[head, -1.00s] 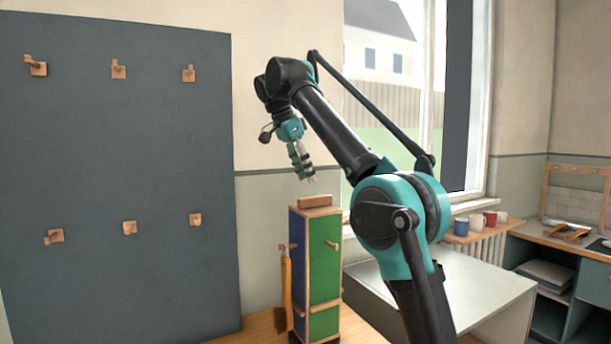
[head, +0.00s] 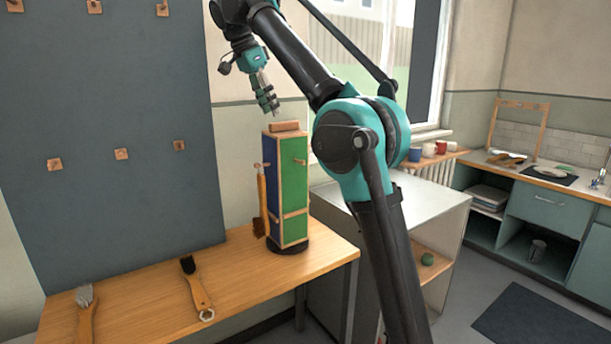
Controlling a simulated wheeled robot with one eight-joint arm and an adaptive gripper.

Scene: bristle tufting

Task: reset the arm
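My gripper (head: 270,104) hangs from the raised arm, pointing down, in the upper middle of the head view. It is above and slightly left of a tall block stand (head: 291,190) with blue and green faces and wooden edges. The fingers look close together at this angle, and their gap is too small to judge. I see nothing held in them. A wooden block (head: 284,127) lies on top of the stand, just below the fingertips; they appear apart from it. A brush (head: 261,203) with a wooden handle hangs on the stand's left side.
Two brushes (head: 197,290) (head: 87,314) lie on the wooden table (head: 140,290). A dark board (head: 110,130) with several wooden pegs stands behind it. A grey-white cabinet (head: 420,215) is right of the stand. Mugs (head: 428,150) stand by the window. A counter (head: 560,180) lies at far right.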

